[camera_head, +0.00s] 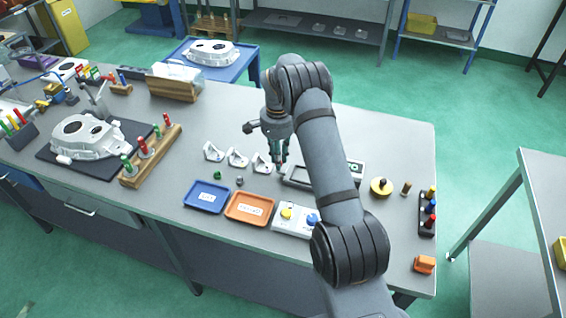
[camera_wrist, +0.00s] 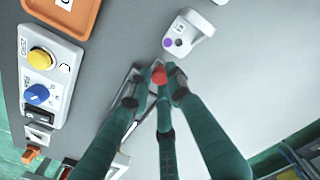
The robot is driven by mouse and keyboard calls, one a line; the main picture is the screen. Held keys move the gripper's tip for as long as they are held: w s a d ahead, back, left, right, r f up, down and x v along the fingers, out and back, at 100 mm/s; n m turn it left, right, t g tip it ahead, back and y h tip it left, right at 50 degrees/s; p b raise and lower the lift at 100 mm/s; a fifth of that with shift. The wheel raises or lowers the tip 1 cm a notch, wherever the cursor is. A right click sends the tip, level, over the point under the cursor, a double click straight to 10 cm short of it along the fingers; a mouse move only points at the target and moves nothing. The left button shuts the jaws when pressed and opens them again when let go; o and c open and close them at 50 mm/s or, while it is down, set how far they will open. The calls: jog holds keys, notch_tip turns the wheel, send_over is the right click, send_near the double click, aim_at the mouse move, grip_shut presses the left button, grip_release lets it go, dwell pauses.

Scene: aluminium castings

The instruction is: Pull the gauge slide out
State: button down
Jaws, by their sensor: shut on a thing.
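The gauge (camera_head: 298,181) is a long dark-grey frame on the bench, partly hidden behind my arm in the head view. In the wrist view its frame (camera_wrist: 130,122) runs down and left from my fingertips. A red knob (camera_wrist: 158,74) shows at its near end, between my fingertips. My gripper (camera_head: 281,167), with dark green fingers, points down at the left end of the gauge. In the wrist view my gripper (camera_wrist: 156,84) is shut on the red knob, which I take to be the slide's handle. The fingers hide much of the slide, so its extension is unclear.
A white bracket (camera_head: 262,163) stands just left of my gripper; it also shows in the wrist view (camera_wrist: 192,38). A control box (camera_head: 295,220) with yellow and blue knobs, an orange tray (camera_head: 249,208) and a blue tray (camera_head: 207,197) lie in front. Bench behind the brackets is clear.

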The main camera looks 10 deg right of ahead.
jog(key=shift+w+r, duration=0.2)
jog(key=shift+w, duration=0.15)
jog(key=c, duration=2)
grip_release()
jog(key=o, duration=0.4)
jog(key=shift+s+a+f, duration=0.1)
jog(key=shift+f, duration=0.05)
notch_tip(320, 180, up, 12)
jog(key=shift+r, duration=0.1)
jog(key=shift+s+f, duration=0.1)
jog(key=shift+f, duration=0.1)
